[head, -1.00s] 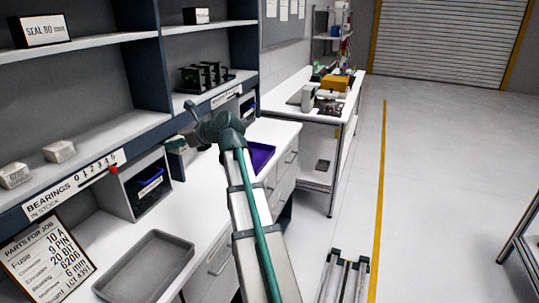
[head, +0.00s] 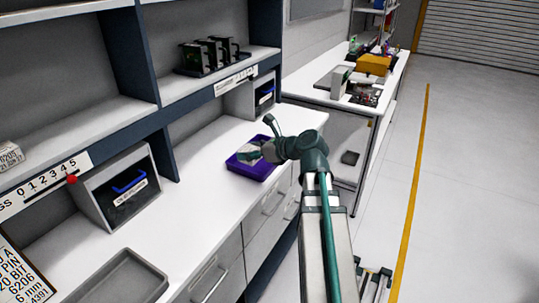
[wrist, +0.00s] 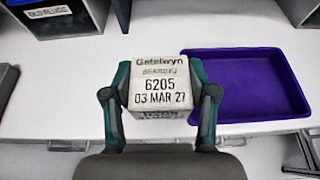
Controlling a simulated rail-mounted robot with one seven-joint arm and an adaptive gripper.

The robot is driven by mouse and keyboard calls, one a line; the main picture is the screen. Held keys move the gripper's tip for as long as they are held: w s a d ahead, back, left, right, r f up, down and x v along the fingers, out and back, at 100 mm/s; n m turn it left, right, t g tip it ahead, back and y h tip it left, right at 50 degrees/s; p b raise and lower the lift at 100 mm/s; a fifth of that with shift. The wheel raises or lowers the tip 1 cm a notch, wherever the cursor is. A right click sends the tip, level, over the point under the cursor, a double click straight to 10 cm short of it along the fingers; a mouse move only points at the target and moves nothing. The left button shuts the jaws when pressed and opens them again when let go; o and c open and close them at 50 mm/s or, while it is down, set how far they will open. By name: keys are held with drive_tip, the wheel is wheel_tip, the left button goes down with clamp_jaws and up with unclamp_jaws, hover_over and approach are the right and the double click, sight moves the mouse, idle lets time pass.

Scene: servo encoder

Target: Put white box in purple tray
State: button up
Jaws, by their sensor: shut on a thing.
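The white box (wrist: 160,85) is a small block with printed text including 6205 and 03 MAR 27. My gripper (wrist: 160,97) is shut on it, one finger on each side. The purple tray (wrist: 285,65) lies on the white bench, to the right of the box in the wrist view; the box overlaps its left edge in the picture. In the head view my gripper (head: 252,151) is at the far-left part of the purple tray (head: 258,175), seemingly above it; the exact height cannot be told. The tray floor that shows is empty.
A grey bin with a blue part (head: 125,185) stands left on the bench, and a grey tray (head: 120,280) lies nearer. Another bin (head: 258,97) stands behind the purple tray. Shelves (head: 215,70) overhang the bench. White worktop (head: 185,215) between the trays is clear.

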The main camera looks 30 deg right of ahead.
drive_tip(key=w+d+f, duration=0.2)
drive_tip(key=w, duration=0.1)
drive_tip(key=w+d+f+p, duration=0.1)
drive_tip(key=w+d+f, duration=0.1)
drive_tip(key=w+f, duration=0.1)
drive_tip(key=w+d+f, duration=0.2)
drive_tip(key=w+f, duration=0.1)
drive_tip(key=w, duration=0.1)
drive_tip(key=shift+w+p, duration=0.4)
drive_tip(key=shift+w+d+f, duration=0.2)
drive_tip(key=shift+w+f, duration=0.15)
drive_tip(key=shift+f, duration=0.25)
drive_tip(key=shift+w+d+f, duration=0.1)
drive_tip(key=shift+w+f, duration=0.05)
drive_tip(key=shift+f, duration=1.65)
drive_tip(key=shift+f, duration=0.1)
drive_tip(key=o, duration=1.2)
drive_tip(key=shift+o, duration=0.2)
drive_tip(key=b+v, duration=0.1)
drive_tip(key=v, duration=1.1)
